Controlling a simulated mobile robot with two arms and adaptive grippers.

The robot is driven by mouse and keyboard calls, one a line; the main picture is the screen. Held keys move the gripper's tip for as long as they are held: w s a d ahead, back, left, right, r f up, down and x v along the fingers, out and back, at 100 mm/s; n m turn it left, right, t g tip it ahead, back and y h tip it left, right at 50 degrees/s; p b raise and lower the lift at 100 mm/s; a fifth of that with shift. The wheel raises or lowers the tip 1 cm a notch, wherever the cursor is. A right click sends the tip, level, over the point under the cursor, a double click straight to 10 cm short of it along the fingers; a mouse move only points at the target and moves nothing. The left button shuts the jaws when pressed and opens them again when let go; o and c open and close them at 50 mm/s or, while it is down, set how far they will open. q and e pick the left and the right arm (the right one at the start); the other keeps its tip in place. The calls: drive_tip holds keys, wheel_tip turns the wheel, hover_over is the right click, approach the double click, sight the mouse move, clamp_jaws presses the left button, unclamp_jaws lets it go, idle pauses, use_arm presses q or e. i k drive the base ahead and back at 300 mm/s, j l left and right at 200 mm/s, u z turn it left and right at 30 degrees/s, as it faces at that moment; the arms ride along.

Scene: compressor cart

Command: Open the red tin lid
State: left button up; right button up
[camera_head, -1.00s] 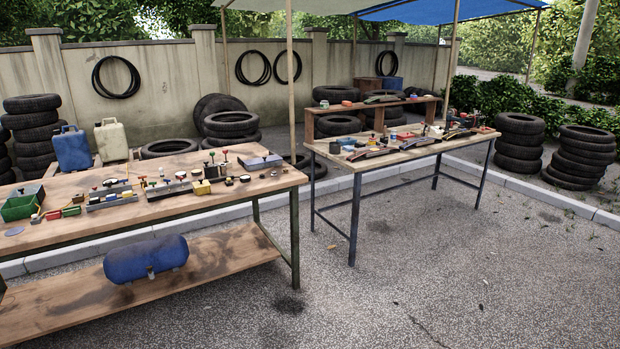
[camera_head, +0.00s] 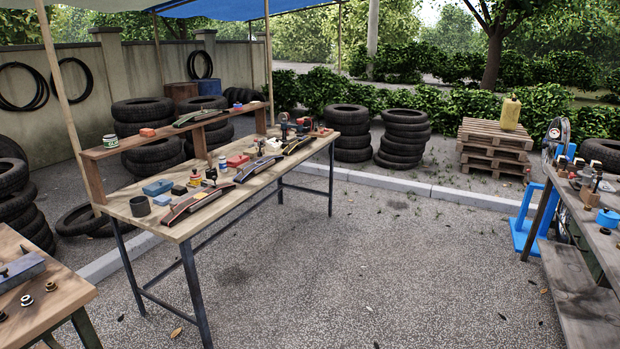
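I cannot tell for sure which thing is the red tin. A small red item (camera_head: 147,132) sits on the raised shelf of the middle table. A red box-like item (camera_head: 237,161) lies on the tabletop below, near the middle. Both are too small to make out a lid or whether it is open. Neither of my grippers is in view.
The middle wooden table (camera_head: 165,228) carries a blue box (camera_head: 158,187), a dark cup (camera_head: 140,206) and long curved pieces. A workbench corner (camera_head: 50,300) is at lower left. Another bench (camera_head: 580,300) with a blue stand (camera_head: 525,220) is at right. The paved ground between is clear.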

sight(235, 160)
drive_tip(key=i+z, duration=0.3)
drive_tip(key=i, duration=1.15)
drive_tip(key=l, duration=0.1)
